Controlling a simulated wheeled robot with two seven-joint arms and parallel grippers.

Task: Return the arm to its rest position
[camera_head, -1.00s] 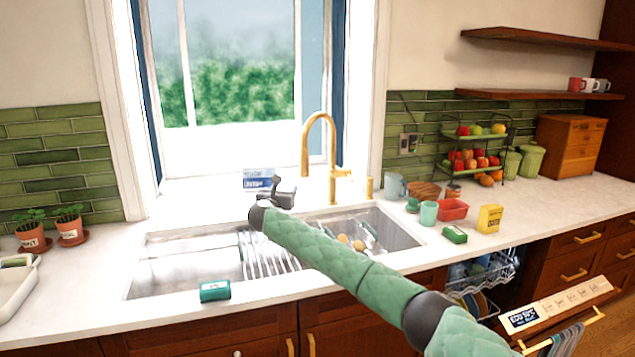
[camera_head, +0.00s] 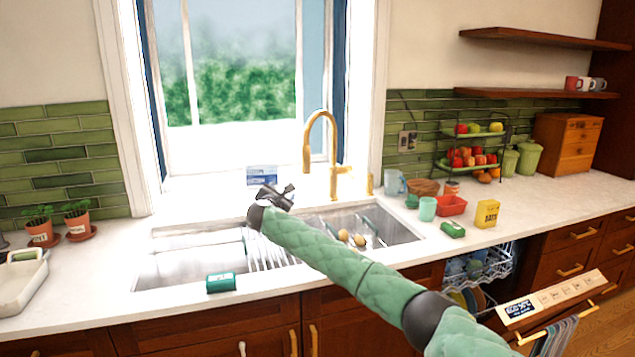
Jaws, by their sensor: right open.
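My right arm, in a green quilted sleeve, comes in from the lower right and stretches over the sink (camera_head: 165,268). Its dark gripper (camera_head: 278,192) is open and empty above the back of the sink, in front of the window. No object shows between its fingers. My left gripper is out of view.
A gold faucet (camera_head: 334,150) stands just right of my gripper. A white-blue box (camera_head: 262,176) stands behind it. A green box (camera_head: 221,282) lies on the front sink edge. Cups, a red tub (camera_head: 452,205) and a yellow box (camera_head: 487,214) stand right. The dishwasher door (camera_head: 555,300) is open.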

